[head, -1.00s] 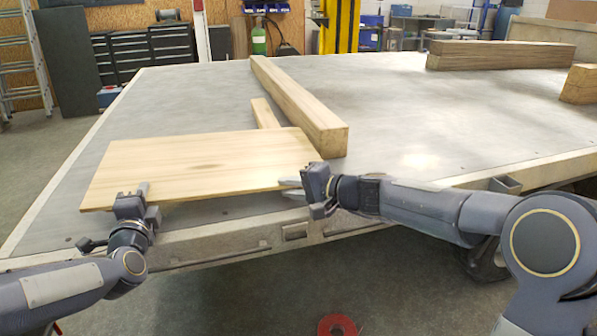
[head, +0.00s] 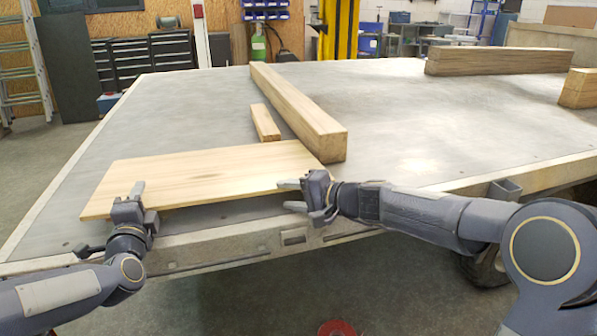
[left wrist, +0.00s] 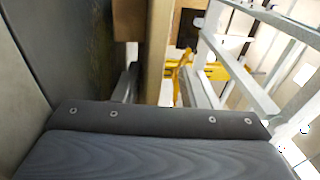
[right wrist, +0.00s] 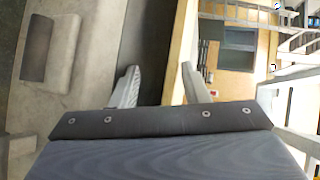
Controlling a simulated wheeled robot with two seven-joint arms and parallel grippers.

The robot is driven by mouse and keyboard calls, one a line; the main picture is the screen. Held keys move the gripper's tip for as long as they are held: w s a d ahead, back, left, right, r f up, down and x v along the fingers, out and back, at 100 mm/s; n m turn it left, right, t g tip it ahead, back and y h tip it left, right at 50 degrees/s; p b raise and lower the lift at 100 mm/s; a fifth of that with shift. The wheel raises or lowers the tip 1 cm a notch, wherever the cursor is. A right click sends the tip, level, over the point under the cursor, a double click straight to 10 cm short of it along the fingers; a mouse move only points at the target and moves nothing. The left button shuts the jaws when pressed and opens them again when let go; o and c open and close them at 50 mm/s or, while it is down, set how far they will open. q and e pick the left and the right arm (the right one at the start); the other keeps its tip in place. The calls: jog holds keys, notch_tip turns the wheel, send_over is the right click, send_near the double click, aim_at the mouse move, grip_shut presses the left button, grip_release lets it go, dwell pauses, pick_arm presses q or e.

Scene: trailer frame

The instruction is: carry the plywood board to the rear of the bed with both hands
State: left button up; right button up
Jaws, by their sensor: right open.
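The plywood board (head: 200,175) lies at the near left of the flat bed (head: 395,130), its near edge towards me. My left gripper (head: 134,197) is at the board's near left edge, one finger above it. In the left wrist view the board's edge (left wrist: 157,50) is between spread fingers, with a gap on the right. My right gripper (head: 292,195) is open at the near right corner. In the right wrist view the board's edge (right wrist: 181,45) is between the fingers, close to the right one. The board's underside is hidden.
A long timber beam (head: 297,110) lies just beyond the board's right end. A short wooden block (head: 265,122) lies behind the board. More timbers (head: 498,57) lie at the back right. The bed's middle right is clear. A red ring (head: 337,328) lies on the floor.

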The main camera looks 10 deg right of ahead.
pick_arm(q)
jog(key=f, duration=0.4)
jog(key=shift+s+g, duration=0.4)
pick_arm(e)
jog(key=shift+w+f, duration=0.15)
jog(key=shift+f, duration=0.2)
pick_arm(q)
jog(key=shift+t, duration=0.4)
jog(key=s+r, duration=0.1)
jog(key=s, duration=0.1)
jog(key=s+r, duration=0.1)
jog(key=s, duration=0.1)
jog(key=s+r, duration=0.1)
jog(key=s, duration=0.2)
jog(key=shift+d, duration=0.15)
pick_arm(e)
jog(key=shift+a+f, duration=0.15)
pick_arm(q)
jog(key=shift+r, duration=0.1)
pick_arm(e)
jog(key=shift+s+d, duration=0.3)
jog(key=shift+d, duration=0.05)
pick_arm(q)
jog(key=shift+d+r, duration=0.1)
jog(key=shift+r, duration=0.1)
pick_arm(e)
jog(key=r+v, duration=0.1)
jog(key=v, duration=0.6)
jog(key=shift+w+d, duration=0.15)
